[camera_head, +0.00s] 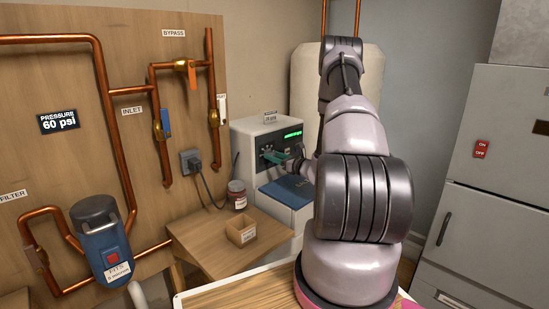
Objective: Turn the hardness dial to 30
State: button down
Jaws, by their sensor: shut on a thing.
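The white softener unit (248,137) stands at the back centre, with a dark control panel and a green lit display (293,134) at the panel's upper right. My gripper (271,156) reaches in from the right to the left part of this panel. Its teal fingers are shut on the hardness dial at the panel face. The dial is small here and mostly hidden by the fingers, so its pointer and setting cannot be read. The display digits are too small to read. My arm covers the right side of the unit.
A blue lid (287,191) is below the panel. A wooden table (205,237) at left holds an open box (241,229) and a jar (237,194). Copper pipes, valves and a blue filter (102,240) line the left wall. A grey cabinet (495,150) stands right.

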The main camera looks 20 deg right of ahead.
jog(key=shift+s+f+m, duration=0.1)
jog(key=shift+m, duration=17.7)
jog(key=shift+c, duration=1.7)
grip_release()
